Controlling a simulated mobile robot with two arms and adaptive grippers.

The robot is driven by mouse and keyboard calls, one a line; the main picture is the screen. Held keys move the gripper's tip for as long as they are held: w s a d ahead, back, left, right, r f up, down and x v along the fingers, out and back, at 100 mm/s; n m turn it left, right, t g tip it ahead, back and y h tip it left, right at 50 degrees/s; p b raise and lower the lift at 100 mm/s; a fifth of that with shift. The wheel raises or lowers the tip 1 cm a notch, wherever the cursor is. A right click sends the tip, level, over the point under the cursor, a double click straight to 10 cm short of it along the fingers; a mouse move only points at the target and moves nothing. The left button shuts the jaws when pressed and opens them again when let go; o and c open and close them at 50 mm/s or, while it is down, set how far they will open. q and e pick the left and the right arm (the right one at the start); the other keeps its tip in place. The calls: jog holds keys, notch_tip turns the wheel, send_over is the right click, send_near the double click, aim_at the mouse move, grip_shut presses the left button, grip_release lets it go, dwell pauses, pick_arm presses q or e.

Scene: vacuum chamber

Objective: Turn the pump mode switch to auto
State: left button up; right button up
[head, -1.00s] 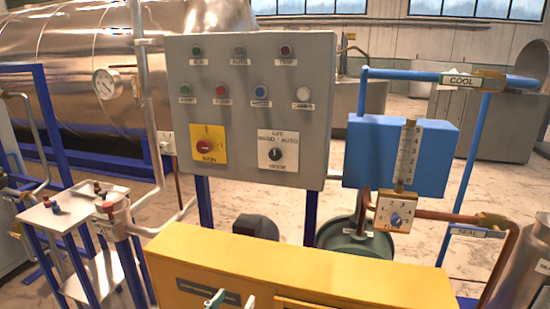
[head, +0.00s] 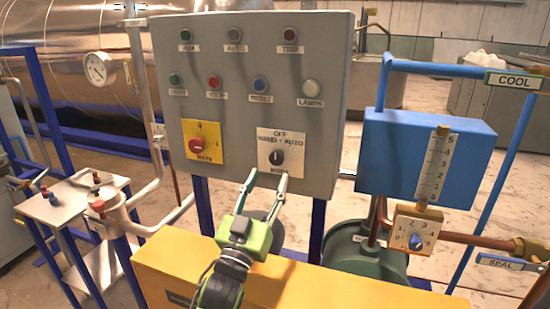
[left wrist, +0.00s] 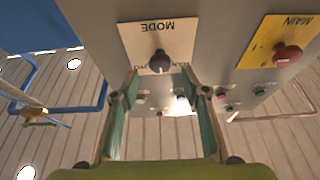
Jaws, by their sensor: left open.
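The mode switch is a small dark knob (head: 277,158) on a white plate (head: 268,142) at the lower right of the grey control panel. The plate reads OFF at the top, HAND and AUTO below it, and MODE under the knob. The knob looks roughly upright, but its exact setting is too small to tell. My left gripper (head: 266,181) is open and empty just below and in front of the plate. In the left wrist view the knob (left wrist: 158,62) shows upside down, beyond and between the two open fingertips (left wrist: 160,82), apart from them.
A red main switch (head: 197,145) on a yellow plate sits to the left. Lamps and buttons fill the grey panel (head: 232,120) above. A yellow cabinet (head: 330,285) stands below the arm. A blue box (head: 390,160) with a gauge is at the right.

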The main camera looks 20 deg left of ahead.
aim_at(276, 162)
pick_arm(q)
jog(key=p+x, duration=0.1)
jog(key=x, duration=0.3)
jog(key=shift+w+r, duration=0.35)
jog(key=shift+w, duration=0.5)
jog(key=shift+c, duration=1.1)
jog(key=c, duration=0.6)
jog(key=shift+c, duration=1.3)
pick_arm(e)
jog(key=w+r, duration=0.2)
jog(key=shift+w+a, duration=0.15)
jog(key=shift+w, duration=0.15)
